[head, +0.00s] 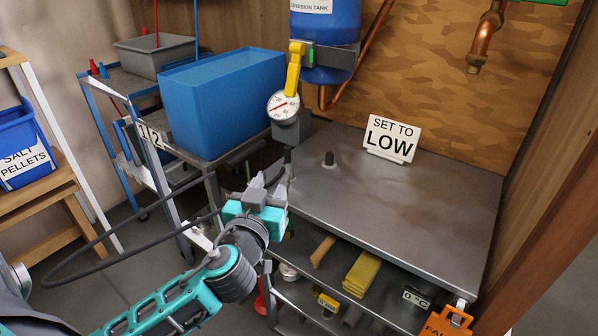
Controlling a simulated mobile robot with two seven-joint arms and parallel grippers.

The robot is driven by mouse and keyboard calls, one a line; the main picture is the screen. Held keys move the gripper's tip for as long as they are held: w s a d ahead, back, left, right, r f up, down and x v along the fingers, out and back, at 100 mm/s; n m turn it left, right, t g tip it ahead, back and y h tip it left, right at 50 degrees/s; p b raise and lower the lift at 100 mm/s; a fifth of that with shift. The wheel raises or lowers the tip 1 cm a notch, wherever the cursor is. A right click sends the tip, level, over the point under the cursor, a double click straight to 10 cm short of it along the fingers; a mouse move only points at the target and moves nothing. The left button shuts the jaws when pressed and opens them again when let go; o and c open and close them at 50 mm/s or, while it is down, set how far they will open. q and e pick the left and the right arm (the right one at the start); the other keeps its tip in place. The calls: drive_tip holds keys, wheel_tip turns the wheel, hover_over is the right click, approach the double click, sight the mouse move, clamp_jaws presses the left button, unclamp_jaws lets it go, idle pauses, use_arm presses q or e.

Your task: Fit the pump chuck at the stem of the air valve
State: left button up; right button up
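My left gripper (277,182) is in the middle of the head view, at the left edge of the grey metal bench. It appears shut on the pump chuck (288,160), a small dark upright piece whose lower part is hidden by the fingers. A black hose (100,238) loops out to the left of the gripper. Just above the chuck is a dark block (291,130) with a round white gauge (283,106) and a yellow lever (294,70). The air valve's stem is not clearly visible; I cannot tell whether the chuck touches it. My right gripper is not in view.
The blue expansion tank (326,22) hangs behind the gauge. A small black cap (329,160) and a "SET TO LOW" sign (391,139) stand on the bench (400,205). A blue bin (222,100) stands close on the left. Yellow cloths (361,274) lie below.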

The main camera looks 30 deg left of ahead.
sight(287, 151)
use_arm(q)
drive_tip(key=x, duration=1.2)
drive_tip(key=shift+w+a+b, duration=0.3)
drive_tip(key=shift+b, duration=0.05)
drive_tip(key=shift+c, duration=0.2)
clamp_jaws()
